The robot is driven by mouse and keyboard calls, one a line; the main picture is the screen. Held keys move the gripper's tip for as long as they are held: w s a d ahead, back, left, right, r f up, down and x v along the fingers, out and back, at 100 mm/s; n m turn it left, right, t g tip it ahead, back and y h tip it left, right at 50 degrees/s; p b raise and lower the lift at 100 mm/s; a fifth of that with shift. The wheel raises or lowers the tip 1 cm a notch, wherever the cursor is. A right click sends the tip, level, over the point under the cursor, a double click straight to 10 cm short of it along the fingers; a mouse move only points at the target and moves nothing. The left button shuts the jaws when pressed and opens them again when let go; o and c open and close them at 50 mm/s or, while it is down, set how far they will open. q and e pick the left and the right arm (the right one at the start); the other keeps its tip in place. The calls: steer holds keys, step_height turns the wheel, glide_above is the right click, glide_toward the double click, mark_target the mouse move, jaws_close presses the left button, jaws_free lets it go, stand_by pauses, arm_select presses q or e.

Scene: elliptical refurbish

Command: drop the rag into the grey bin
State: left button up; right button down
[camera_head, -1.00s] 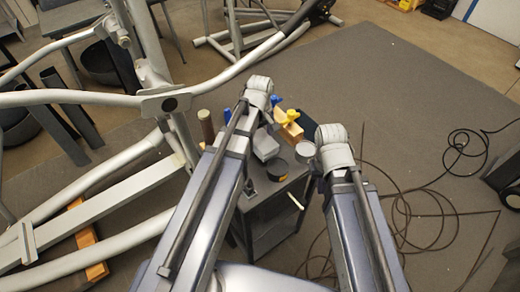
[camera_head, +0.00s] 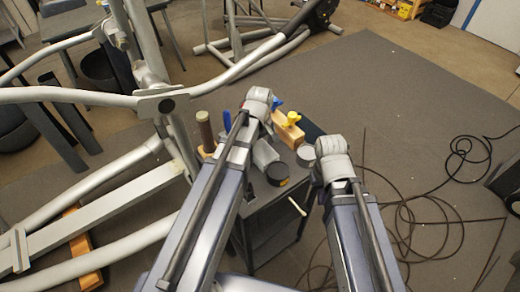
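My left arm reaches up over a small dark cart (camera_head: 262,222), and its wrist end (camera_head: 258,100) is above the cart's far left part. My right arm's wrist end (camera_head: 331,150) is at the cart's right edge. The fingers of both grippers are hidden below the wrists, so I cannot see whether they hold anything. A dark blue patch (camera_head: 311,131) shows between the wrists at the back of the cart top; I cannot tell whether it is the rag. I cannot make out the grey bin for certain.
The cart top holds a yellow-handled wooden piece (camera_head: 287,130), a dark round tin (camera_head: 277,174) and a brown cylinder (camera_head: 205,131). An elliptical machine (camera_head: 150,85) fills the left. Loose cable (camera_head: 440,215) lies on the right floor. The mat (camera_head: 400,90) beyond is clear.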

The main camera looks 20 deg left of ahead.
mark_target(259, 149)
arm_select(q)
steer(key=shift+r, duration=0.1)
arm_select(e)
steer(key=shift+r, duration=0.1)
